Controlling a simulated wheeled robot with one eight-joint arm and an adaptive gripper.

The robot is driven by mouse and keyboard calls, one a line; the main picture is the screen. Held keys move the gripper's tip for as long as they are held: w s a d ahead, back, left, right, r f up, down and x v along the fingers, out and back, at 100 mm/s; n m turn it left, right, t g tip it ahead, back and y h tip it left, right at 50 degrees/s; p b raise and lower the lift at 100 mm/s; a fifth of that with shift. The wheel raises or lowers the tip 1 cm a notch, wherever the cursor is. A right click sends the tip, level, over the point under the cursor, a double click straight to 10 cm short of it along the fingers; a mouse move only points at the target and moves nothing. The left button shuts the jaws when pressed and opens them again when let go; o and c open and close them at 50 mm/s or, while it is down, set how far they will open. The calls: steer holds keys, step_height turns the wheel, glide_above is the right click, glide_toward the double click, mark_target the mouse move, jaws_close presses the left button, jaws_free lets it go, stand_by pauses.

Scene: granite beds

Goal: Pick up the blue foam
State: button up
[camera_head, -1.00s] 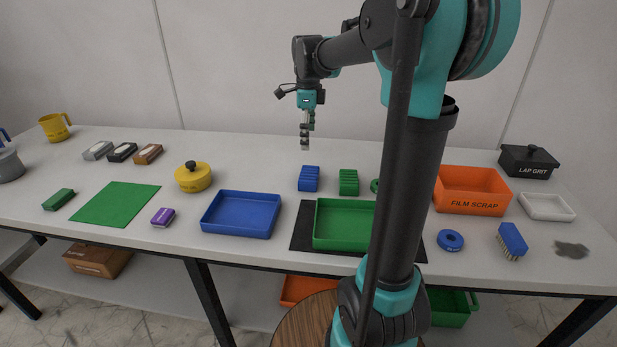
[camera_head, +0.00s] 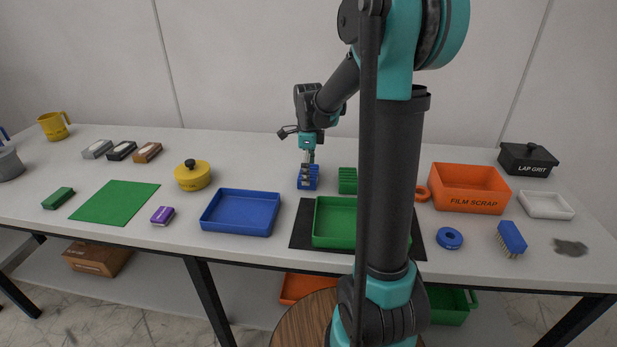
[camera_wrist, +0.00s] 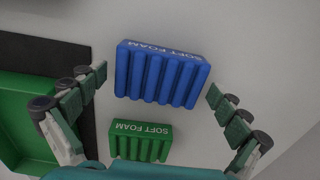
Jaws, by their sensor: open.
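The blue foam (camera_head: 308,184) is a ribbed block lying on the table behind the trays. In the wrist view the blue foam (camera_wrist: 160,74) shows its "SOFT FOAM" lettering and lies between the two open fingers, with a gap on each side. My gripper (camera_head: 307,170) points down at it in the head view and hides part of it. My gripper also shows in the wrist view (camera_wrist: 155,90), open and empty. Whether the fingertips are at the foam's height I cannot tell.
A green foam block (camera_wrist: 140,141) lies beside the blue one, apart from it. A green tray (camera_head: 335,222) on a dark mat (camera_head: 301,225) and a blue tray (camera_head: 240,213) stand nearer the front. An orange FILM SCRAP bin (camera_head: 470,190) is to the right.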

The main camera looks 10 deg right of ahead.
steer(key=shift+f, duration=0.1)
steer(key=c, duration=0.7)
